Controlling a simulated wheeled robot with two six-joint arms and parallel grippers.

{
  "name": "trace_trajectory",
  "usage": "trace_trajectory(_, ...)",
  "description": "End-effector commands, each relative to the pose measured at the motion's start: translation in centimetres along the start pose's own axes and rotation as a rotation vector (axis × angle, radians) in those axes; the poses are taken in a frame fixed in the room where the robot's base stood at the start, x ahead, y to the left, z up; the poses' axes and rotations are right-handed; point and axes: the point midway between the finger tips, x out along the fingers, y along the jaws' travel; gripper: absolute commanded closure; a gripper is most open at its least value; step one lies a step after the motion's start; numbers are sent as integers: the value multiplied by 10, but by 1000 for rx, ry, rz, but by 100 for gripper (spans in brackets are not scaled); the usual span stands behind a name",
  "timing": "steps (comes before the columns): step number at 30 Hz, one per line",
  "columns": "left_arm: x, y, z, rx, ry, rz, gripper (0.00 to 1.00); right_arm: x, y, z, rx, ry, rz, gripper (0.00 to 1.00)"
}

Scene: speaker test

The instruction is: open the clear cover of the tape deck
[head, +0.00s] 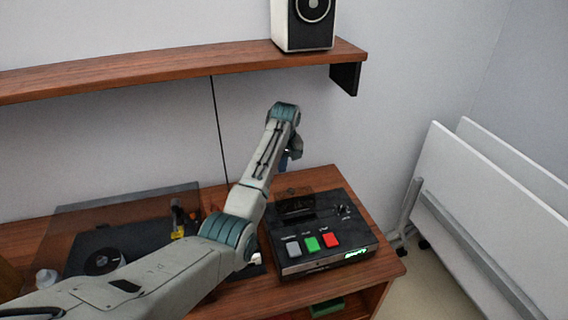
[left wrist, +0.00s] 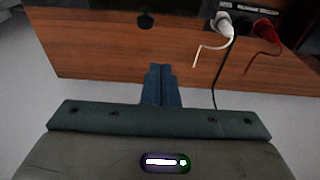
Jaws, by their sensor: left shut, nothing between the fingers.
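The tape deck (head: 318,262) is a black box on the wooden cabinet, with grey, green and red buttons on its front and a lit green display. Its cover area (head: 296,207) is a dark panel on the top at the back left; I cannot tell whether the clear cover is raised. My left gripper (head: 285,160) hangs behind the deck near the wall, mostly hidden by my wrist. In the left wrist view my left gripper (left wrist: 162,85) is shut and empty, with its fingertips over the wooden edge. My right gripper is not in view.
A white plug (left wrist: 224,26) and a red plug (left wrist: 265,32) sit in a dark box's back. A turntable (head: 120,245) with a tinted lid stands to the left. A shelf (head: 180,72) with a speaker (head: 303,25) is above. White folded tables (head: 490,215) lean right.

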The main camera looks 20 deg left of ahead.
Motion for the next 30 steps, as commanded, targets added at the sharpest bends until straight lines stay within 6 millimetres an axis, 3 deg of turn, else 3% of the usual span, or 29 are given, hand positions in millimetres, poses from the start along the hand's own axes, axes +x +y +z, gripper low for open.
trace_trajectory(6, 40, -1, 0, 1, -3, -2, 100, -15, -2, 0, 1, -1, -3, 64)
trace_trajectory(12, 67, 0, 0, 1, -2, -1, 100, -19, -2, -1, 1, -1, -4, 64)
trace_trajectory(22, 54, 0, 29, 2, 0, 1, 100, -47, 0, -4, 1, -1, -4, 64)
trace_trajectory(30, 54, 0, 38, 2, 0, 0, 100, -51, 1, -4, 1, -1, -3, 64)
